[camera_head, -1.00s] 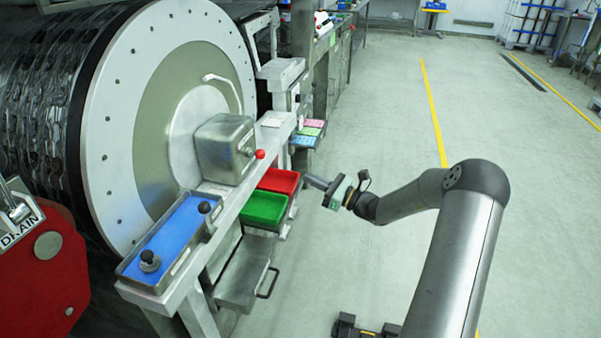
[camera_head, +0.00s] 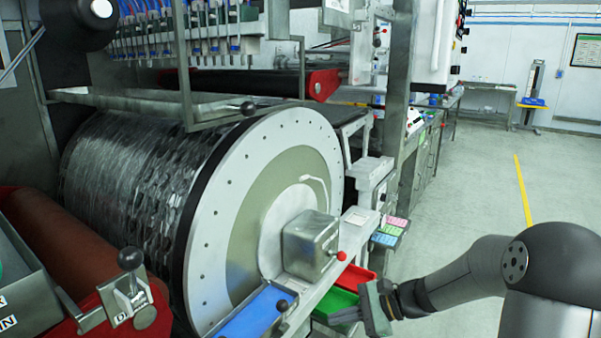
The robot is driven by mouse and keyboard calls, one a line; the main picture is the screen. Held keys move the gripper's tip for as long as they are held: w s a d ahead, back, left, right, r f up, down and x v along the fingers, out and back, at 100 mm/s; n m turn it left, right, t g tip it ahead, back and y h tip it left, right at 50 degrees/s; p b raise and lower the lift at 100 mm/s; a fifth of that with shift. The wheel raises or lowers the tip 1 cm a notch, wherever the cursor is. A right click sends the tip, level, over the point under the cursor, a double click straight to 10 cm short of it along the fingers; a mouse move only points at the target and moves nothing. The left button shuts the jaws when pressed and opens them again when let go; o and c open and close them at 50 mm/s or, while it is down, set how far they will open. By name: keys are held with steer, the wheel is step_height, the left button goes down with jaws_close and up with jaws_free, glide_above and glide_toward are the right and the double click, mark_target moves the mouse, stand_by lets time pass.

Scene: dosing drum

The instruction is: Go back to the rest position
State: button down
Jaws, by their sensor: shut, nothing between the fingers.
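My gripper (camera_head: 350,314) is at the lower right of the head view, at the end of my dark arm. It is shut and appears empty. Its grey-green body stands in front of the green bin (camera_head: 335,301) and hides part of it. I cannot tell whether it touches the bin. The red bin (camera_head: 357,279) lies just behind the green one, below the steel ledge.
The large drum (camera_head: 262,210) fills the middle, with a steel box (camera_head: 311,245) and red knob on the ledge before it. A blue tray (camera_head: 252,316) is at the lower edge. A lever (camera_head: 131,272) stands at lower left. The floor (camera_head: 465,200) at right is clear.

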steer(key=s+d+r+n+h+p, duration=0.1)
steer(key=s+r+n+h+p, duration=0.2)
steer(key=s, duration=0.5)
steer(key=s+d+r+n+g+h+p, duration=0.1)
steer(key=s+r+n+h+p, duration=0.3)
steer(key=s+r+n+h, duration=0.1)
steer(key=s+d+r+n+h+p, duration=0.2)
steer(key=s+r+n, duration=0.4)
steer(key=s, duration=0.5)
steer(key=shift+s+r+n+g+h+p, duration=0.35)
steer(key=shift+n+h+p, duration=0.25)
steer(key=shift+h+p, duration=0.45)
steer(key=shift+d, duration=0.1)
